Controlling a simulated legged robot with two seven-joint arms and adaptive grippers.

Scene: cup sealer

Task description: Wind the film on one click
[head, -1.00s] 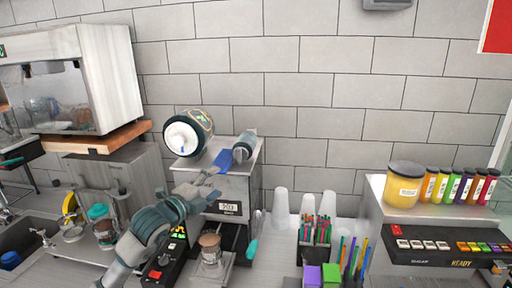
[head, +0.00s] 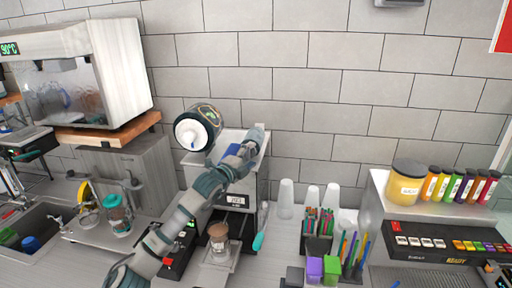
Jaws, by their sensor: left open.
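The cup sealer is a metal box (head: 188,160) against the tiled wall, with a small display on its front. A large film roll (head: 198,127) with a white end face sits on its top left. A smaller grey-green take-up roll (head: 255,135) stands at its top right. My left gripper (head: 243,152) is open, with blue on its fingers, and is over the sealer's top front, close to the small roll. I cannot tell whether it touches the roll. My left arm hides part of the sealer's front. A filled cup (head: 218,235) sits in the sealer's low tray. My right gripper is not in view.
Upturned clear cups (head: 286,198), a straw holder (head: 318,240) and purple and green boxes (head: 314,269) stand to the right. A raised metal unit with a yellow jar (head: 405,182) is farther right. A glass-fronted cabinet (head: 70,90) is at the left.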

